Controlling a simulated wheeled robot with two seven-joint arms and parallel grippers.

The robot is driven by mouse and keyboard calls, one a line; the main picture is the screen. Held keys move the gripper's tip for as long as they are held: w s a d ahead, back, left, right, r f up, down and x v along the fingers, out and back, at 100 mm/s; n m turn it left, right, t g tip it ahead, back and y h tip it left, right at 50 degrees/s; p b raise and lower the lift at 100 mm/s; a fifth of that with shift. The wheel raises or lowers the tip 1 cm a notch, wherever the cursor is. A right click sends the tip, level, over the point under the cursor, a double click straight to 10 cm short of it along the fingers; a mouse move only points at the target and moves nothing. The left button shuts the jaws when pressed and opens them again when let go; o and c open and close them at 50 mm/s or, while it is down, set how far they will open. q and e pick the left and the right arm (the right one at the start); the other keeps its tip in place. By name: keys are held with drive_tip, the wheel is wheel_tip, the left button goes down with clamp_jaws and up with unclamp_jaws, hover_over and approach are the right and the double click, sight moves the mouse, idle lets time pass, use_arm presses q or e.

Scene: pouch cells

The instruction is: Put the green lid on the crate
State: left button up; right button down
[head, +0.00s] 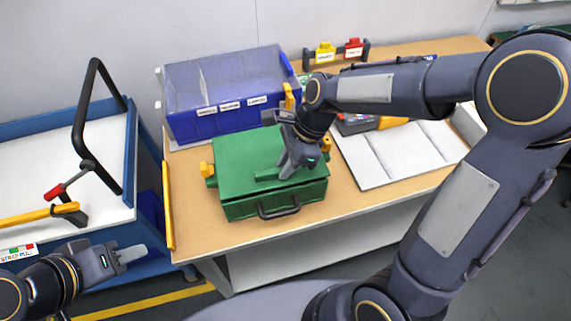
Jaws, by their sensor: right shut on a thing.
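The green lid (236,157) lies flat over the green crate (240,211) on the wooden table. A thin dark line shows between them along the front, and I cannot tell whether the lid is fully seated. The crate has a dark front handle (279,207) and yellow latches at its sides, one at the left (208,171). My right gripper (289,171) points down at the lid's middle and is shut on its raised green grip, partly hiding it. My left gripper (132,254) is low at the left, away from the crate; its finger gap is unclear.
A blue bin with a clear cover (222,82) stands behind the crate. A white padded mat (393,153) lies to the right. A blue cart (130,160) with a black handle stands left. The table (197,238) has a little bare room in front of the crate.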

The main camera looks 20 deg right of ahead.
drive_tip(key=shift+f, duration=0.2)
drive_tip(key=shift+f, duration=0.5)
drive_tip(key=c, duration=1.4)
unclamp_jaws()
drive_tip(key=shift+o, duration=0.2)
drive_tip(key=shift+r, duration=0.1)
